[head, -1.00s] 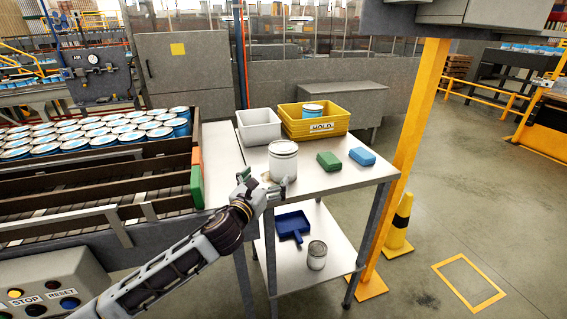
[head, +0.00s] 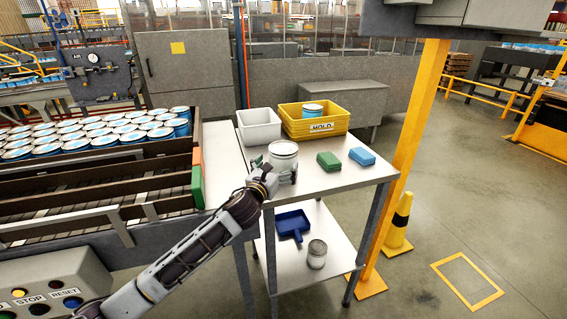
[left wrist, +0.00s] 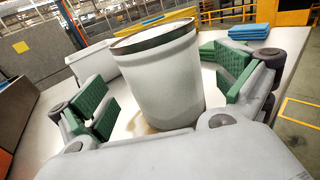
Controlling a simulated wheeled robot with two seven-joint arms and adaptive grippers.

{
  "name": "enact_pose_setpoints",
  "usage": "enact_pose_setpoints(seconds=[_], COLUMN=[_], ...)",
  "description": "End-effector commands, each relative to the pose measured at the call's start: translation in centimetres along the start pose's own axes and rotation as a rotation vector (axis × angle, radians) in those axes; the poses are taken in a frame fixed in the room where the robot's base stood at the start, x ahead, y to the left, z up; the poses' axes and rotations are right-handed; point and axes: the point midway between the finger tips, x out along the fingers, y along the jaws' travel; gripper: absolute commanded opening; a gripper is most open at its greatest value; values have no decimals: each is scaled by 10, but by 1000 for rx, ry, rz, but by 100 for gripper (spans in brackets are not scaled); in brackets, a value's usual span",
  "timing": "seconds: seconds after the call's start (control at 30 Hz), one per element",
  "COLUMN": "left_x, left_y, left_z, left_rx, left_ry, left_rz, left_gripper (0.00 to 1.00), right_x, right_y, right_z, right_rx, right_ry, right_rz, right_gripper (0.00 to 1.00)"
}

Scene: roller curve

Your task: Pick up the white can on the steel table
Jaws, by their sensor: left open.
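The white can (head: 284,157) stands upright on the steel table (head: 330,182), near its left front part. It has a dark metal rim at the top. In the left wrist view the can (left wrist: 160,80) fills the middle, between the green finger pads of my left gripper (left wrist: 165,90). The fingers are open, one on each side, with a gap at the left pad; whether the right pad touches is unclear. In the head view my left gripper (head: 272,172) is at the can's near side. A brown stain shows on the table beside the can's base. My right gripper is out of view.
Behind the can are a white bin (head: 259,127) and a yellow bin (head: 318,122) holding a blue can. The conveyor with several blue cans (head: 75,145) is at left; a yellow post (head: 408,150) is at right.

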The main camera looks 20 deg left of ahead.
Motion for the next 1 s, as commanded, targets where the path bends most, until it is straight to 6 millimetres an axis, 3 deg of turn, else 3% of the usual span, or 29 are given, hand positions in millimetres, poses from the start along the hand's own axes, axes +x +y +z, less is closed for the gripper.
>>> enact_pose_setpoints(seconds=[0.47,1.0], left_x=[3,44], left_y=[0,-1], left_z=[0,4], left_rx=[-2,-3], left_ry=[1,1], left_rz=[1,1], left_gripper=[100,100], right_x=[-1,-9], right_y=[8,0], right_z=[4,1], right_rx=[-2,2], right_ry=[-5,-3], right_rz=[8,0], right_gripper=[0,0])
